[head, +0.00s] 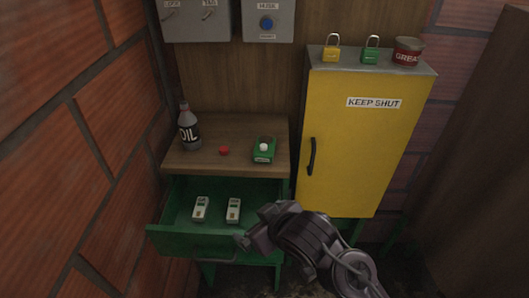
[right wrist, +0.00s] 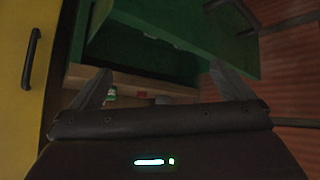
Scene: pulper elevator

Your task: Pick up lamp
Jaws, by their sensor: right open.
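No thing here is plainly marked as a lamp. A small green box with a white dome on top (head: 264,148) stands on the wooden top of the drawer unit and may be the lamp; I cannot read its label. A small red round piece (head: 224,151) lies to its left. My right gripper (head: 254,229) is in front of the open drawer's right side, below the green box in the head view. Its two fingers are spread and empty in the right wrist view (right wrist: 160,82). A small green-and-white thing (right wrist: 111,94) shows beside one finger there. My left gripper is out of view.
The green drawer (head: 168,232) is pulled out, holding two small pale boxes (head: 201,208). An oil bottle (head: 189,130) stands on the wooden top. A shut yellow cabinet (head: 350,145) stands right, bearing two padlocks and a grease tin (head: 407,52). Brick wall (head: 80,130) borders the left.

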